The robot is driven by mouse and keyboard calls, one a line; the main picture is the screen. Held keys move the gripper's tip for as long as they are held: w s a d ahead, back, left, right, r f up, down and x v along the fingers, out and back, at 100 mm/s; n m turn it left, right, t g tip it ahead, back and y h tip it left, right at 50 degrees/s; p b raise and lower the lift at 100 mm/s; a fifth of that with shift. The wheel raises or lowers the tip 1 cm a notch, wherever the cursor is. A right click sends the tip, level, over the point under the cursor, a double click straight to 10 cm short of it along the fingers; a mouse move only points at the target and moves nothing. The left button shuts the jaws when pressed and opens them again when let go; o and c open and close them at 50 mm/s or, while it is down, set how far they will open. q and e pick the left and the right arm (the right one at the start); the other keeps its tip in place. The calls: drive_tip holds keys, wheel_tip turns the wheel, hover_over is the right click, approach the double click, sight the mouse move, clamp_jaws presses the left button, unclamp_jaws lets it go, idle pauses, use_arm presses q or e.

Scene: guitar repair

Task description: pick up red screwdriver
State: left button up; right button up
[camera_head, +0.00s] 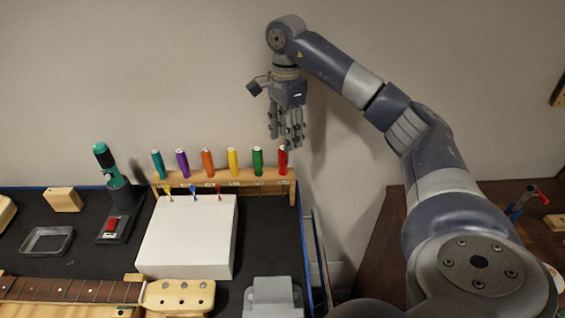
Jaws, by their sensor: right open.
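The red screwdriver (283,160) stands upright at the right end of a wooden rack (228,186) at the back of the bench. Its handle shows; its shaft is largely hidden by the rack. My right gripper (287,146) hangs fingers down from the arm at the right. Its fingers are open and empty, and in the picture their tips come right above or near the top of the red handle. I cannot tell the exact gap in depth. My left gripper is not in view.
Teal, purple, orange, yellow and green screwdrivers (258,161) stand in the same rack to the left. A white box (188,240) sits in front of it. A teal tool on a stand (104,156) is further left. A guitar neck (70,290) lies in front.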

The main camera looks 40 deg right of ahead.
sight(282, 156)
drive_tip(key=shift+w+a+f+p, duration=0.1)
drive_tip(key=shift+a+f+p, duration=0.1)
drive_tip(key=shift+f+p, duration=0.6)
wheel_tip(282, 156, down, 4)
drive_tip(key=shift+a+r, duration=0.1)
drive_tip(key=shift+r, duration=0.15)
drive_tip(key=shift+f, duration=0.2)
clamp_jaws()
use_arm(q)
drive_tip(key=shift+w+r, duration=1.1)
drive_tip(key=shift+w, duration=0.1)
